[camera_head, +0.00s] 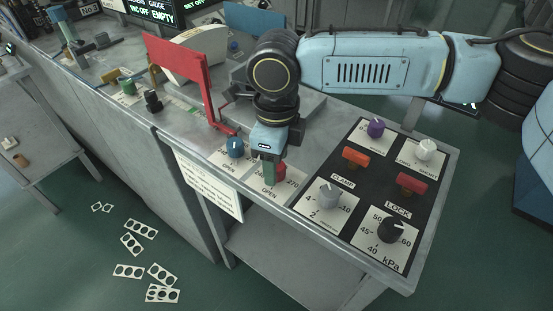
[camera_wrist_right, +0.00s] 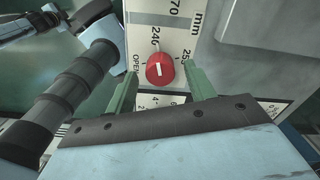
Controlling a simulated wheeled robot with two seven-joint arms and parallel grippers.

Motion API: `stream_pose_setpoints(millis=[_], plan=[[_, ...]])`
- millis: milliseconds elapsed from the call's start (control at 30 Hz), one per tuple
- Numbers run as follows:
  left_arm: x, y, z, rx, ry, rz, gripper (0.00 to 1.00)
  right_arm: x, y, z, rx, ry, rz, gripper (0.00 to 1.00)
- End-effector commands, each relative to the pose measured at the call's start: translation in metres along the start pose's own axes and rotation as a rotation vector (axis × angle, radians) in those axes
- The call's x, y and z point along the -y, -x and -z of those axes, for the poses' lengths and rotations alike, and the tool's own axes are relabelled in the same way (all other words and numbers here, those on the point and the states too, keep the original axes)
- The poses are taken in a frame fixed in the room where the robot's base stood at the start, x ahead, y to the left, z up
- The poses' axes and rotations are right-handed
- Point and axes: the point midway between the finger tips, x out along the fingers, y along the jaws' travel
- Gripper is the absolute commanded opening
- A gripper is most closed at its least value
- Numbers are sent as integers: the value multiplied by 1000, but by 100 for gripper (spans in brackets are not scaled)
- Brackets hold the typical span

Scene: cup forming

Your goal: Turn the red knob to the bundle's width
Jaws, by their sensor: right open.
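The red knob (camera_head: 281,172) sits on a white scale plate near the front edge of the bench, partly hidden behind my right gripper in the head view. In the right wrist view the red knob (camera_wrist_right: 160,70) is round with a short white mark; OPEN, 240 and 250 are printed around it, with "mm" further up. My right gripper (camera_head: 269,178) points down at it, green fingers open. In the right wrist view the fingers of my right gripper (camera_wrist_right: 160,78) stand on either side of the knob, apparently with gaps. I cannot make out the bundle. My left gripper is not visible.
A blue knob (camera_head: 235,147) is just left of the red one. A red upright frame (camera_head: 180,65) stands behind. To the right, a black panel (camera_head: 332,237) carries a grey knob (camera_head: 330,194), a black knob (camera_head: 391,229) and orange and red handles. Punched strips lie on the floor.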

Motion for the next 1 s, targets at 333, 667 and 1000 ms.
stream_pose_setpoints(millis=[333,667,1000], plan=[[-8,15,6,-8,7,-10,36,0,74,0,2,0,0,54],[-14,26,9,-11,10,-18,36,0,123,0,0,0,-1,54],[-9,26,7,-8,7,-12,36,0,127,0,-1,-1,-1,54]])
